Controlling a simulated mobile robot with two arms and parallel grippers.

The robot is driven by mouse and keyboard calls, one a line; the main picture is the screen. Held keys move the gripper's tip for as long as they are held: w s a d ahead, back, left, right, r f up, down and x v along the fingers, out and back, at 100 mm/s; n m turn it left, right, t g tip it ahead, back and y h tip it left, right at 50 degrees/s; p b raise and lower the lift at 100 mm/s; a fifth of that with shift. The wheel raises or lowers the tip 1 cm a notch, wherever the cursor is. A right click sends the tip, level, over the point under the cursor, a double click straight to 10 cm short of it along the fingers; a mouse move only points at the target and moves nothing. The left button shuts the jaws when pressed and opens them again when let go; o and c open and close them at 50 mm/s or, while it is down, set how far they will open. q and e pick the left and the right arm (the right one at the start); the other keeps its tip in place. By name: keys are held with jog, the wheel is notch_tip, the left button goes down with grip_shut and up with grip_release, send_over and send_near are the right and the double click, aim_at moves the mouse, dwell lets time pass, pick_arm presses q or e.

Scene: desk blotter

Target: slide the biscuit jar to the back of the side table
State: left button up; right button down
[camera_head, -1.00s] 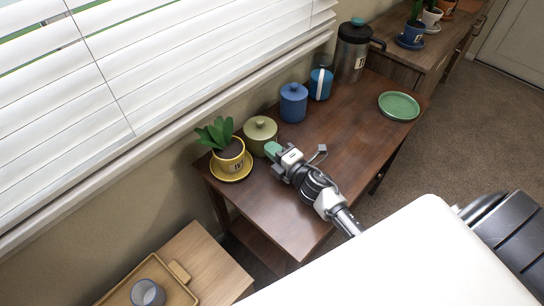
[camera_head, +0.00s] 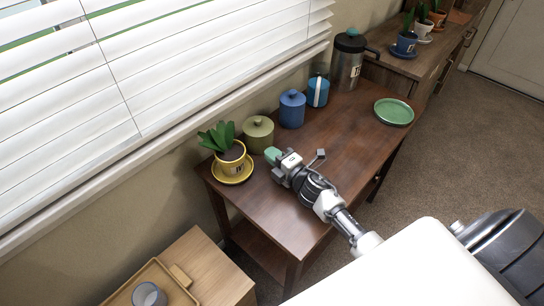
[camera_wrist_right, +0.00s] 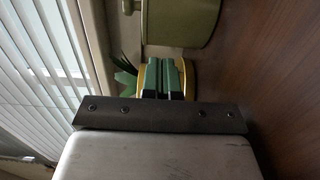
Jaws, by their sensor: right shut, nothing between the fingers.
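The olive-green lidded jar (camera_head: 258,136), which I take for the biscuit jar, stands upright near the back edge of the dark wooden side table (camera_head: 340,146), between the potted plant and a blue lidded jar. The closed fingers also show in the right wrist view (camera_wrist_right: 164,78). Whether they touch the jar is hard to tell. My left gripper is not in view.
The yellow potted plant (camera_head: 230,160) on its saucer stands just left of the jar. The blue jar (camera_head: 291,109), a blue mug (camera_head: 317,92) and a coffee press (camera_head: 347,65) line the back to the right. A green plate (camera_head: 394,111) lies at the right end. The table's middle is clear.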

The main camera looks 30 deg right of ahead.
jog(key=v, duration=0.3)
jog(key=shift+s+a+r, duration=0.1)
jog(key=shift+s, duration=0.05)
jog(key=v, duration=0.5)
jog(key=shift+s+d, duration=0.1)
jog(key=shift+d, duration=0.1)
jog(key=shift+s+d, duration=0.1)
jog(key=shift+s, duration=0.25)
jog(key=shift+s+d, duration=0.1)
jog(key=shift+s, duration=0.1)
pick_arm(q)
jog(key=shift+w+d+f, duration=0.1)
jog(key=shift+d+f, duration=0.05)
